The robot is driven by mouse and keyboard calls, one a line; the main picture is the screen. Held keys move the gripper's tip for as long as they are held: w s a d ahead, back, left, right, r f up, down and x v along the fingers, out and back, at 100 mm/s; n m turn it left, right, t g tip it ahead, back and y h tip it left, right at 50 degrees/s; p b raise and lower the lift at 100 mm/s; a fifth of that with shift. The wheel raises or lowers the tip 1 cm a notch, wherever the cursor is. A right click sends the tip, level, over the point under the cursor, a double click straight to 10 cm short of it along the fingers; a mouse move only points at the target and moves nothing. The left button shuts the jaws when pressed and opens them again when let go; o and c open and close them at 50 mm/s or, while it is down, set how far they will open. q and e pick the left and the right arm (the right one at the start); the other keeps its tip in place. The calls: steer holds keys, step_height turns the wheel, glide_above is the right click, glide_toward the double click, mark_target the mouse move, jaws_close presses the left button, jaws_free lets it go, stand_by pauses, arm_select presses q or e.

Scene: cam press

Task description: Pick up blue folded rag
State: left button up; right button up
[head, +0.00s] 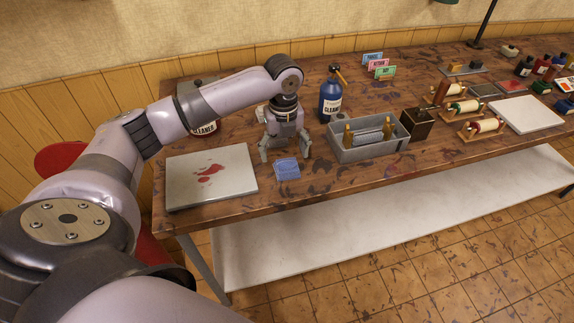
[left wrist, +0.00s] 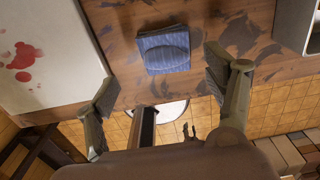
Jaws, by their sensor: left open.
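The blue folded rag (head: 287,169) lies flat on the wooden table near its front edge, just right of the stained slab. It also shows in the left wrist view (left wrist: 164,50), ahead of the fingers. My left gripper (head: 284,155) is open and points down at the table, just behind the rag in the head view. In the left wrist view the fingers (left wrist: 160,82) are spread wide with nothing between them, and the rag lies apart from both. My right gripper is not in view.
A pale slab (head: 212,174) with red stains lies left of the rag. A blue cleaner bottle (head: 330,100) and a grey tray (head: 368,140) stand to the right. Bare tabletop (head: 322,175) lies right of the rag.

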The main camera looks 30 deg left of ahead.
mark_target(287, 161)
arm_select(q)
steer(key=f, duration=0.1)
steer(key=f+p, duration=0.1)
steer(key=f, duration=0.2)
steer(key=shift+w+d+f+p, duration=0.3)
steer(key=shift+f, duration=0.5)
steer(key=shift+c, duration=0.2)
steer(key=c, duration=1.2)
steer(key=shift+o, duration=0.2)
steer(key=shift+r, duration=0.1)
step_height(287, 161, up, 20)
steer(key=b, duration=0.2)
